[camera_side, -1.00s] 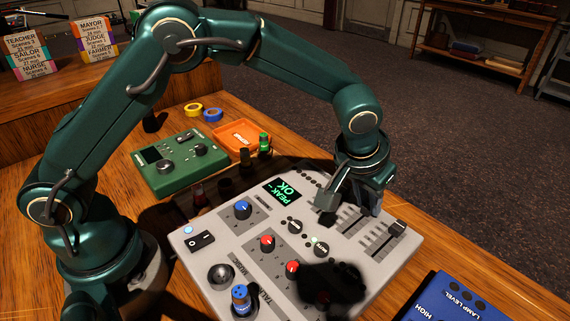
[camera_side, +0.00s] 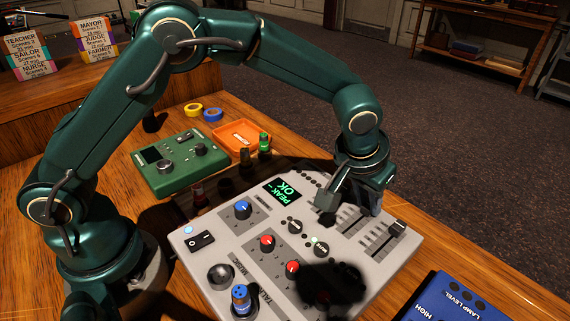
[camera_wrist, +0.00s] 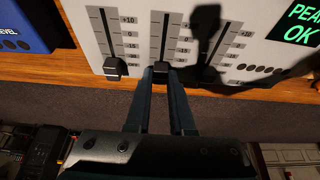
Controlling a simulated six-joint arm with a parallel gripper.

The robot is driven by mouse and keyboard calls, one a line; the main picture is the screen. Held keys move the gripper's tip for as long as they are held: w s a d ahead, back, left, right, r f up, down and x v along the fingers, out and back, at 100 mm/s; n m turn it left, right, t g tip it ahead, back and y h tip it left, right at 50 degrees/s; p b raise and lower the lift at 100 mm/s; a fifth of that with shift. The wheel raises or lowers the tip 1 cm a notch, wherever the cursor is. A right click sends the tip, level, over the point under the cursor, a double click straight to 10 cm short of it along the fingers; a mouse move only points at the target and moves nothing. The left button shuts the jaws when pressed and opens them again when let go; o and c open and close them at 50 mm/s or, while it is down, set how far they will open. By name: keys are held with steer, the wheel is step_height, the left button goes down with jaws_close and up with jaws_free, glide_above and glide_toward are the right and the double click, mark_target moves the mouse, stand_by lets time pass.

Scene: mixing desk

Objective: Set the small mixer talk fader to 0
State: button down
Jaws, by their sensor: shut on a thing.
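The small mixer (camera_side: 215,262) is a pale grey console with knobs, a green-lit screen and a row of sliding faders. In the wrist view, the middle fader cap (camera_wrist: 160,67) sits at the bottom end of its scaled slot, well below the 0 mark. My gripper (camera_wrist: 160,76) is shut on this cap, one finger on each side. The left fader cap (camera_wrist: 115,68) is also at the bottom of its slot. The right fader's cap is not clear in shadow. No fader's name can be read. In the side view my gripper (camera_side: 352,196) hides the held cap.
A blue lamp box (camera_side: 460,300) stands close to the mixer at the lower right. A green device (camera_side: 180,165) and an orange tray (camera_side: 238,136) lie behind the mixer. The desk edge (camera_wrist: 225,82) runs close to the fader ends. A dark shadow covers part of the panel.

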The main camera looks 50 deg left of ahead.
mark_target(355, 223)
stand_by(0.3)
steer(key=shift+s, duration=2.2)
steer(key=c, duration=0.8)
jaws_free()
steer(key=shift+o, duration=0.2)
steer(key=shift+v, duration=2.6)
